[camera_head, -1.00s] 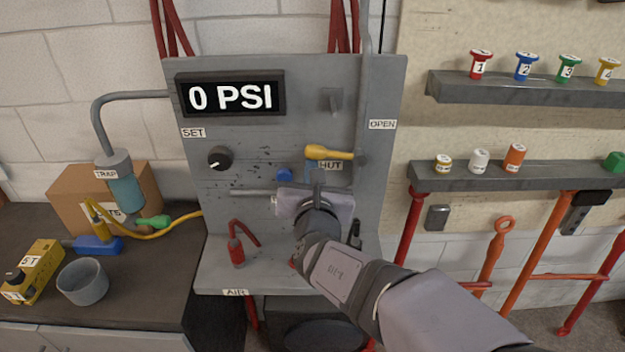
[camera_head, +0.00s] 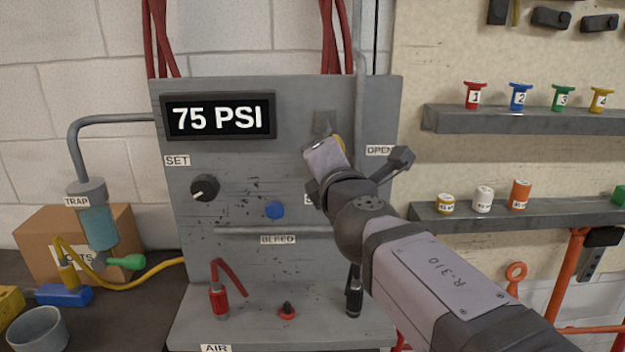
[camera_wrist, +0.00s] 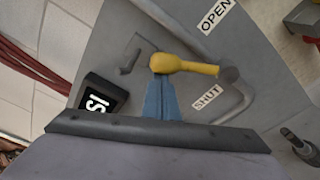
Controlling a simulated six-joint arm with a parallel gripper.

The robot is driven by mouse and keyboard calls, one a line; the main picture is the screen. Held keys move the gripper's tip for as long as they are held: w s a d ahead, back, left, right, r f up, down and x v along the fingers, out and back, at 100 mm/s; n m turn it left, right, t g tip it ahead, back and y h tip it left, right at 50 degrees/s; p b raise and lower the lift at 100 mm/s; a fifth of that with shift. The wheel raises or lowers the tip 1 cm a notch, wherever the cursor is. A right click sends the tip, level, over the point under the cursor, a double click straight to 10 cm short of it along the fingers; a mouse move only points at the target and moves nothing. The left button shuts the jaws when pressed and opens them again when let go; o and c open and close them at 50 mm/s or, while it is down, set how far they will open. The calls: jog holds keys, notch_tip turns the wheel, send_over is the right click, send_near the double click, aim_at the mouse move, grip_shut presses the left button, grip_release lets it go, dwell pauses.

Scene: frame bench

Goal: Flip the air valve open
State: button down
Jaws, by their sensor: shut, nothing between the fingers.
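The air valve's yellow handle (camera_wrist: 190,65) shows whole in the wrist view, running from its grey pivot to a rounded end. In the head view only a sliver of the yellow handle (camera_head: 338,142) shows beside my gripper (camera_head: 326,157), up and left, near the OPEN label (camera_head: 380,150). The blue fingers of my gripper (camera_wrist: 160,84) are shut with nothing between them. Their tips are right at the handle's rounded end; I cannot tell whether they touch. The SHUT label (camera_wrist: 207,97) is on the panel below the handle in the wrist view.
The pressure display (camera_head: 217,117) reads 75 PSI. A black SET knob (camera_head: 205,188) and a blue BLEED button (camera_head: 275,210) are on the panel to the left. A grey toggle (camera_head: 323,124) is just above my gripper. Shelves (camera_head: 520,120) stand at right.

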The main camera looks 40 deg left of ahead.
aim_at(341, 132)
jog(key=shift+w+d+r+m+y+b, duration=0.15)
jog(key=shift+w+d+r+m+b, duration=0.35)
jog(key=shift+m, duration=0.5)
jog(key=shift+w+d+r+m+y+b, duration=0.1)
jog(key=shift+w+d+r+m+b, duration=0.15)
jog(key=shift+w+d+m, duration=0.55)
jog(key=shift+w+d+r+m+y+b, duration=0.15)
jog(key=shift+w+d+r+m+b, duration=0.25)
jog(key=shift+m, duration=0.8)
jog(key=shift+a, duration=0.1)
jog(key=s+a, duration=0.2)
jog(key=a, duration=0.1)
jog(key=shift+s+a+b, duration=0.2)
jog(key=shift+b, duration=0.15)
jog(key=shift+s+d, duration=0.2)
jog(key=shift+s, duration=0.1)
jog(key=b+v, duration=0.3)
jog(key=v, duration=0.6)
jog(key=shift+d, duration=0.2)
jog(key=shift+s, duration=0.1)
